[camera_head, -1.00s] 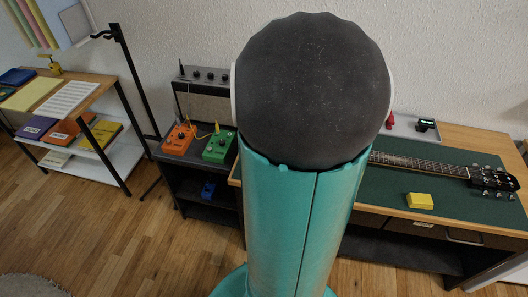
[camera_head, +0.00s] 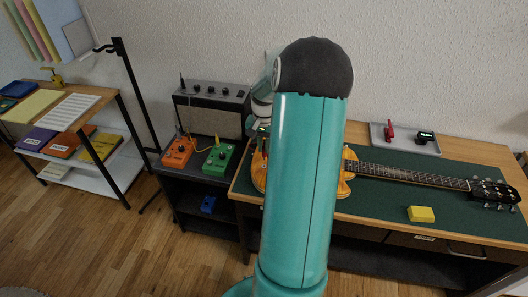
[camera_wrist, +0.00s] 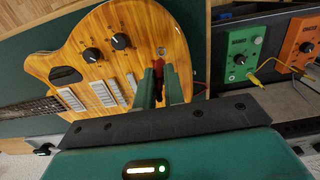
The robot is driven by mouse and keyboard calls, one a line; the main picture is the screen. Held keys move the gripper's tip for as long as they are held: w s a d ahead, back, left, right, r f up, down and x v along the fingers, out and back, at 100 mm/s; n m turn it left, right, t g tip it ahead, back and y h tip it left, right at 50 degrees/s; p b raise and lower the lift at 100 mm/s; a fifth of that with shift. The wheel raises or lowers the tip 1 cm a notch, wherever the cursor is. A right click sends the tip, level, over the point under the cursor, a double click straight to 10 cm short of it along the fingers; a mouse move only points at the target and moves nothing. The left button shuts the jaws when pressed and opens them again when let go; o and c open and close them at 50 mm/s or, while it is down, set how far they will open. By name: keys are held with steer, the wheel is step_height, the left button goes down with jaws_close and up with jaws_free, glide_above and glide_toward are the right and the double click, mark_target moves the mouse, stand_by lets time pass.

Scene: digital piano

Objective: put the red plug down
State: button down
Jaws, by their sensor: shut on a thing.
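The red plug (camera_wrist: 158,66) shows in the wrist view between my fingertips, at the lower right edge of the guitar body. My gripper (camera_wrist: 160,80) is shut on it. Whether the plug touches the guitar or sits in its socket I cannot tell. The orange wooden guitar (camera_wrist: 112,45) lies flat with its knobs and pickups up. In the head view the guitar (camera_head: 348,180) is on the bench, its body mostly hidden by my arm. The plug and fingertips are hidden there.
The green pedal (camera_head: 219,158) and orange pedal (camera_head: 178,152) stand left of the bench, before an amplifier (camera_head: 212,110). A grey tray (camera_head: 410,145) with a red item (camera_head: 389,133) is at the back. A yellow block (camera_head: 421,214) lies on the green mat (camera_head: 380,207).

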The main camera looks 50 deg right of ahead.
mark_target(264, 156)
steer(key=shift+d+f, duration=0.1)
steer(key=shift+f, duration=1.6)
steer(key=shift+f, duration=0.55)
steer(key=c, duration=1.5)
jaws_free()
